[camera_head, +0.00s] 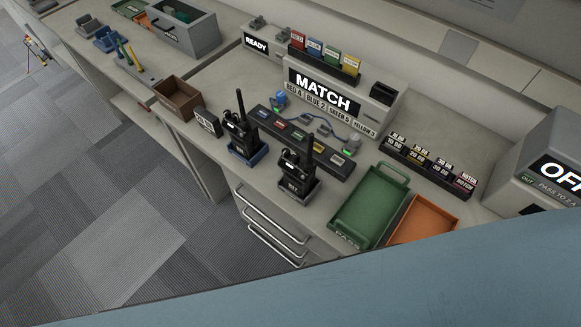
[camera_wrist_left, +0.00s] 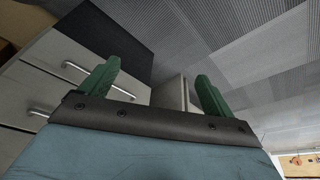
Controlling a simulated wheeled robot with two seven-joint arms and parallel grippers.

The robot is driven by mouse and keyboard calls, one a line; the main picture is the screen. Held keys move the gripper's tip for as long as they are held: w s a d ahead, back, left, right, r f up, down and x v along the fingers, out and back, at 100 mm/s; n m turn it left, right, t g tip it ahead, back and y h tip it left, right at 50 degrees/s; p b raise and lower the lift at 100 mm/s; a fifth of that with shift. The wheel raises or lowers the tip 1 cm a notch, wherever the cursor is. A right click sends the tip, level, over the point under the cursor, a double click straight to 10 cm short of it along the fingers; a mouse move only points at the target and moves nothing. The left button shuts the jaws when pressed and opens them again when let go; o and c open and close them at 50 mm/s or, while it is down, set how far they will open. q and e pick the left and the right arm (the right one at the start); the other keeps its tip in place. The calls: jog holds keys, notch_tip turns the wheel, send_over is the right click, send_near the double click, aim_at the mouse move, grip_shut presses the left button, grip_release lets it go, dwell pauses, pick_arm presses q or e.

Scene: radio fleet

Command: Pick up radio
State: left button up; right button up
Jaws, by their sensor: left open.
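Two black handheld radios stand in cradles on the counter in the head view. One radio (camera_head: 239,128) stands in a blue cradle (camera_head: 249,156). The other radio (camera_head: 297,166) stands in a dark cradle (camera_head: 299,190), nearer the counter's front edge. No radio shows in the left wrist view. My left gripper (camera_wrist_left: 157,82) has its green fingers spread wide with nothing between them. It faces drawer fronts and the carpet. Neither gripper shows in the head view, and I cannot tell the left gripper's exact distance from the radios.
A MATCH sign box (camera_head: 331,98) stands behind a black charger strip (camera_head: 301,142). A green tray (camera_head: 371,207) and an orange tray (camera_head: 423,219) lie right of the radios. A brown box (camera_head: 176,97) is left. Drawer handles (camera_head: 267,222) stick out below the counter.

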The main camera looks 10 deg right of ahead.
pick_arm(q)
jog(key=shift+o, duration=0.8)
jog(key=w+d+r+m+t+h+p, duration=0.1)
jog(key=w+d+r+p, duration=0.1)
jog(key=w+d+r, duration=0.6)
jog(key=w+r, duration=0.3)
jog(key=r, duration=0.2)
jog(key=shift+r+m+t+h, duration=0.25)
jog(key=shift+m+t+h, duration=0.05)
jog(key=shift+m, duration=0.1)
jog(key=m+h+p, duration=0.4)
jog(key=m+p, duration=0.1)
send_near(291, 170)
jog(key=shift+t, duration=0.4)
jog(key=x, duration=0.8)
jog(key=shift+s+f+b, duration=0.1)
jog(key=shift+s+b, duration=0.2)
jog(key=shift+b, duration=0.05)
jog(key=shift+d+r+x, duration=0.15)
jog(key=shift+x, duration=1.2)
jog(key=shift+d+r+x, duration=0.1)
jog(key=shift+x, duration=1.25)
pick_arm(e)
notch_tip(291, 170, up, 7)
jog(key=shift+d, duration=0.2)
pick_arm(q)
jog(key=shift+w, duration=0.1)
